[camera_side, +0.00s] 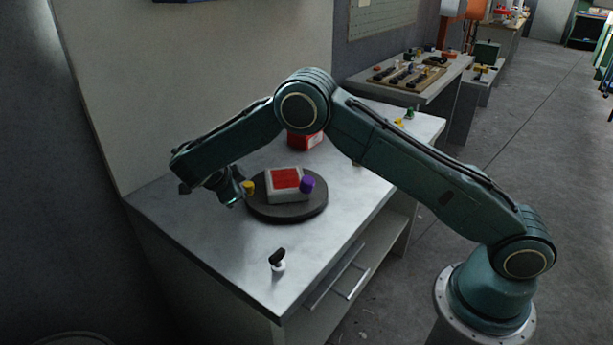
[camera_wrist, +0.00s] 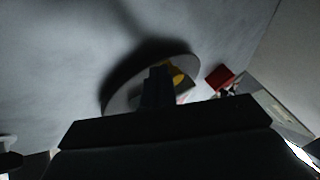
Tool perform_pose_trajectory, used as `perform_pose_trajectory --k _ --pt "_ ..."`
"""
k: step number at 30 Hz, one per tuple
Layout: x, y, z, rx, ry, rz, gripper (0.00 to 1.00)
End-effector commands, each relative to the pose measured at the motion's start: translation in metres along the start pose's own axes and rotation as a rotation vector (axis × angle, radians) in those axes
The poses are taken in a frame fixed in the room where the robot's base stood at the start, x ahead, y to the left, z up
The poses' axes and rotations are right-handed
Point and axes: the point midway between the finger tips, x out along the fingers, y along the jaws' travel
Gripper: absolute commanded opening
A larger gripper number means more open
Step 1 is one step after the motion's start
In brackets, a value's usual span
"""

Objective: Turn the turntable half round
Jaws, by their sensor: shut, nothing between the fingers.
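The turntable (camera_side: 287,212) is a dark round disc on the metal bench top. In the wrist view its pale rim (camera_wrist: 120,100) shows behind my fingers. A grey block with a red top (camera_side: 285,178) sits on it. A purple knob (camera_side: 307,184) is at the block's right and a yellow knob (camera_side: 248,187) at its left, close to my gripper. My gripper (camera_side: 236,200) is at the left edge of the turntable, shut and empty. In the wrist view my dark fingers (camera_wrist: 158,85) are together beside the yellow knob (camera_wrist: 178,75). I cannot tell if they touch it.
A red box (camera_side: 303,141) stands behind the turntable, partly hidden by my arm. A small black-and-white lever (camera_side: 278,261) stands near the front of the bench (camera_side: 215,250). The left front bench area is clear.

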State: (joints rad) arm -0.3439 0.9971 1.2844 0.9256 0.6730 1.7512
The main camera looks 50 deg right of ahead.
Motion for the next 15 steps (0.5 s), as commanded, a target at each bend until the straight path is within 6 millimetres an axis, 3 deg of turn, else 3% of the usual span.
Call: perform_pose_trajectory --k 15 --pt "0.017 -0.029 0.000 0.001 0.001 0.001 0.00"
